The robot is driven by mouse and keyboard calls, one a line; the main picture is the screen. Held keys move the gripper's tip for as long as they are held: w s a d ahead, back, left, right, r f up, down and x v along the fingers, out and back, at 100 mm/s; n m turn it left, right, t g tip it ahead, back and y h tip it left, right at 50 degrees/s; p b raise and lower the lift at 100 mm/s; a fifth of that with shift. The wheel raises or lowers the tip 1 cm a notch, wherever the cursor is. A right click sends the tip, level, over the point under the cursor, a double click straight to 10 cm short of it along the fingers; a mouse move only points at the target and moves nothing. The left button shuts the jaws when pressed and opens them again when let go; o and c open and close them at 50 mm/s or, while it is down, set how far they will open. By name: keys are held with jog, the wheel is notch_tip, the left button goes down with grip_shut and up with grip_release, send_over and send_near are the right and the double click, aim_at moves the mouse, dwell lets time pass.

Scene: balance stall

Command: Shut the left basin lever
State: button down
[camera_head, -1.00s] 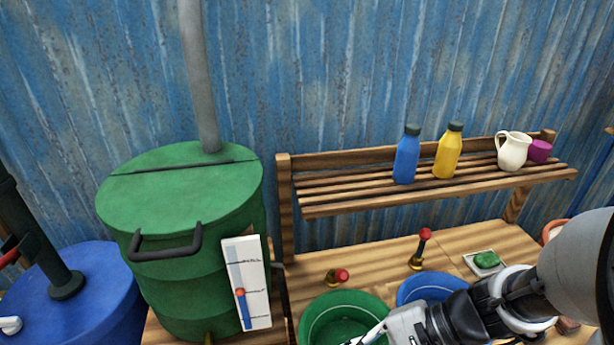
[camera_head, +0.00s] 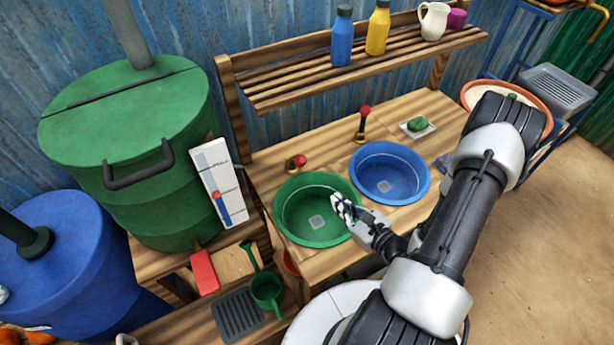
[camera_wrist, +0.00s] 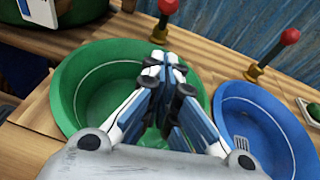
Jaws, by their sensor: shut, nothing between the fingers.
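The left basin lever (camera_head: 300,160) has a red knob on a brass base behind the green basin (camera_head: 276,222). In the head view it looks short and tipped forward. In the wrist view the lever (camera_wrist: 166,14) is at the top, beyond my fingertips. The right lever (camera_head: 364,120) stands upright behind the blue basin (camera_head: 424,190). My gripper (camera_head: 338,203) is shut and empty at the right side of the green basin, in front of the left lever and apart from it. In the wrist view my gripper (camera_wrist: 165,62) points over the basin toward the lever.
A green tank (camera_head: 130,115) with a level gauge (camera_head: 217,182) stands left. A slatted shelf (camera_head: 290,92) holding bottles and a jug runs behind the levers. A soap dish (camera_head: 417,130) is at the right.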

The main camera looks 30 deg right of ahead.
aim_at(296, 162)
jog(key=w+a+b, duration=0.2)
jog(key=w, duration=1)
jog(key=shift+w+f, duration=0.15)
jog(key=shift+f, duration=0.1)
